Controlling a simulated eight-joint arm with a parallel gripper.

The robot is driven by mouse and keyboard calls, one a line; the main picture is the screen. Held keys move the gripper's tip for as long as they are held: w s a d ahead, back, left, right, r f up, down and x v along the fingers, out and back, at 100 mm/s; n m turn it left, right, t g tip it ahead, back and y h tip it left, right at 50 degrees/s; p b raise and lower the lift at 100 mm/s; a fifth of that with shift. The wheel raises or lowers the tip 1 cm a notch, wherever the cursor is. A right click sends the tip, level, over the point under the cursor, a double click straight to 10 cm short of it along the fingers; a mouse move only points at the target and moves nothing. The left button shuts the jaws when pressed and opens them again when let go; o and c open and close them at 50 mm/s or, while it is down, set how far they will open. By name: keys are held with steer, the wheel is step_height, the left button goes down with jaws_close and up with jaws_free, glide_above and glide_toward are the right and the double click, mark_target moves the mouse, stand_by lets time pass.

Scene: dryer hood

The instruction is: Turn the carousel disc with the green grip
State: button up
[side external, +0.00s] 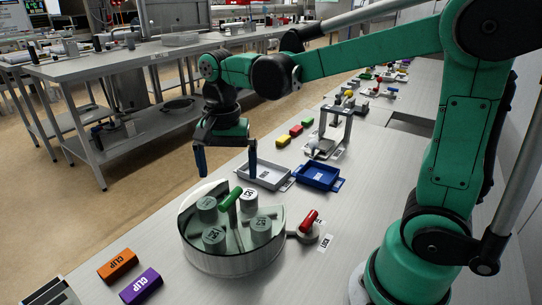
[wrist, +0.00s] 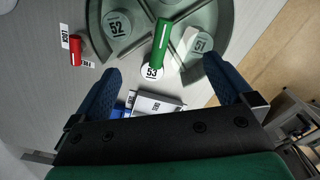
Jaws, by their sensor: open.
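The carousel disc (side external: 235,263) is a round drum on the bench with a shiny wall and several numbered grey-green cylinders on it. Its green grip (side external: 231,198) is a bar standing out near the middle of the disc. The green grip also shows in the wrist view (wrist: 162,42), close to cylinder 53 (wrist: 152,70). My gripper (side external: 226,163) is open and empty above the far side of the disc, with its blue fingers pointing down. In the wrist view my fingers (wrist: 165,78) are widely spread, and the grip lies between and beyond their tips, apart from both.
A red-handled lever (side external: 309,219) sits at the disc's right side. A grey tray (side external: 264,176) and a blue tray (side external: 318,177) lie behind it. An orange clip block (side external: 117,264) and a purple one (side external: 141,286) lie at front left. Bare bench lies left of the disc.

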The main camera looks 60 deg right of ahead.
mark_target(230, 195)
steer(key=n, duration=0.6)
steer(key=shift+n, duration=0.3)
steer(key=n, duration=0.6)
steer(key=shift+f+n, duration=0.1)
steer(key=shift+n, duration=0.2)
steer(key=shift+f, duration=2.75)
